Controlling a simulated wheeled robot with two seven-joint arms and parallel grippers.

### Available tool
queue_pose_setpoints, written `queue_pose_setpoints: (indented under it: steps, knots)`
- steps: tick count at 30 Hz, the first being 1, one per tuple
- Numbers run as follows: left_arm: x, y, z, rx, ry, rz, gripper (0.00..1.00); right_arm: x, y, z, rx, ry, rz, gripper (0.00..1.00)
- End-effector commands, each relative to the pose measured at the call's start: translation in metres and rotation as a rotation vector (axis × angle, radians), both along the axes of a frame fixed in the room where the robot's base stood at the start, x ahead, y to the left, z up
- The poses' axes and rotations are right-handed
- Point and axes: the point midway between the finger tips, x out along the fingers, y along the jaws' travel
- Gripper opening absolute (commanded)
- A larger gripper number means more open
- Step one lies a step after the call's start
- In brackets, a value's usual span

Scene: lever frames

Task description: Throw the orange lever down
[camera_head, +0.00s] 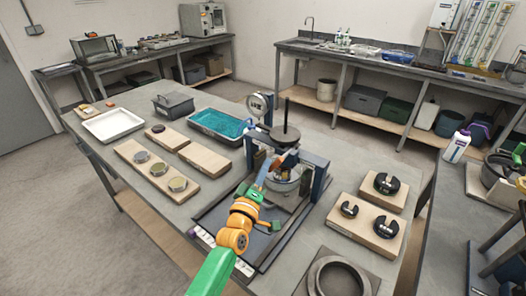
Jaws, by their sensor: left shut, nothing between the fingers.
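A lever frame with dark uprights (321,183) stands on a dark tray on the table. A round dark weight on a vertical rod (285,135) is at its top, and a clear bowl (284,184) sits inside it. A small orange-brown part (289,157) shows just under the weight; it may be the orange lever, but it is too small to be sure. My left gripper (272,163) reaches into the frame from the front, shut and empty, close to that part. I cannot tell whether they touch. My left arm hides part of the frame and tray. My right gripper is out of view.
A dial gauge (258,105) stands behind the frame. Boards with round weights lie left (157,174) and right (371,212). A blue-filled tray (220,125), a white tray (112,124) and a grey box (173,105) are at the back left. A ring plate (337,278) lies in front.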

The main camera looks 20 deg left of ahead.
Motion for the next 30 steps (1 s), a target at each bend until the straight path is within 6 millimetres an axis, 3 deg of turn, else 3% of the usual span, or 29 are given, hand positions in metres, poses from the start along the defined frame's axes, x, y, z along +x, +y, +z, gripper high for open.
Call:
queue_pose_setpoints:
  steps: [4, 30]
  knots:
    - [-0.001, -0.004, -0.003, -0.127, 0.047, -0.001, 0.00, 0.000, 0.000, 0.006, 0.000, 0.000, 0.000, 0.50]
    - [-0.006, -0.016, -0.012, -0.117, 0.043, -0.001, 0.00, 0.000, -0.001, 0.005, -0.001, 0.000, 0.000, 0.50]
